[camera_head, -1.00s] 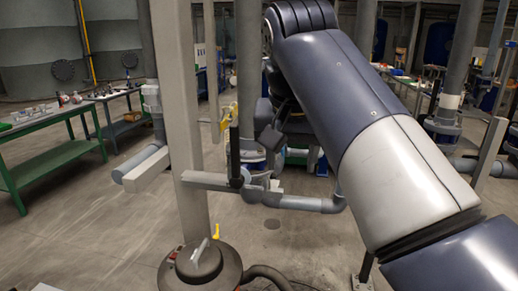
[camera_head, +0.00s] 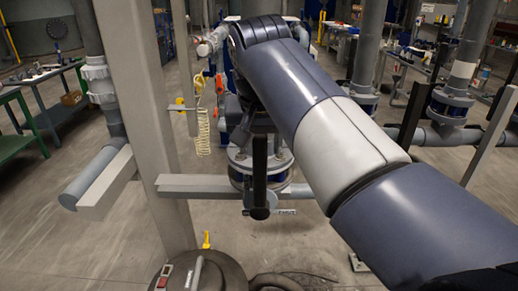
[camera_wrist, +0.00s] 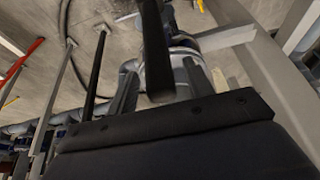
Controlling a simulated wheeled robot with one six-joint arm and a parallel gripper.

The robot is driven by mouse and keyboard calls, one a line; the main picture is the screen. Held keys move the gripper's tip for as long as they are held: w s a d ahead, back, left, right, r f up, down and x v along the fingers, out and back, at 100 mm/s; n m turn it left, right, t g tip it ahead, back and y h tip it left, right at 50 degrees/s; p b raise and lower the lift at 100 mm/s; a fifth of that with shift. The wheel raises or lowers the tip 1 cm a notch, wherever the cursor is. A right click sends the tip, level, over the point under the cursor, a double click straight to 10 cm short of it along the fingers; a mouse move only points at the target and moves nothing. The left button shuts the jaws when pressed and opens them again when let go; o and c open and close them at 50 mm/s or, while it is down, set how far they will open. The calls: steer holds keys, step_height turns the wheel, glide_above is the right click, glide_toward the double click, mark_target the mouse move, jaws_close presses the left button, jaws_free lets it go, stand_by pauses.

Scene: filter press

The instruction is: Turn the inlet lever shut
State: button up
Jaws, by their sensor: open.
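The inlet lever is a black bar (camera_head: 259,172) standing upright on a dark round pivot, with a small lettered tag beside it. My gripper (camera_wrist: 160,72) is open; its two grey fingers show in the wrist view. A dark bar, which looks like the lever (camera_wrist: 154,45), runs between them there. I cannot tell whether either finger touches it. In the head view my gripper is a dark shape around the lever's upper end, and its fingertips are hidden or too dark to make out.
A grey flanged valve and pipe (camera_head: 240,160) lie just behind the lever. A pale post (camera_head: 140,100) and horizontal beam (camera_head: 195,184) stand to the left.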

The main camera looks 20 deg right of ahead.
steer(key=shift+x, duration=1.15)
jaws_close()
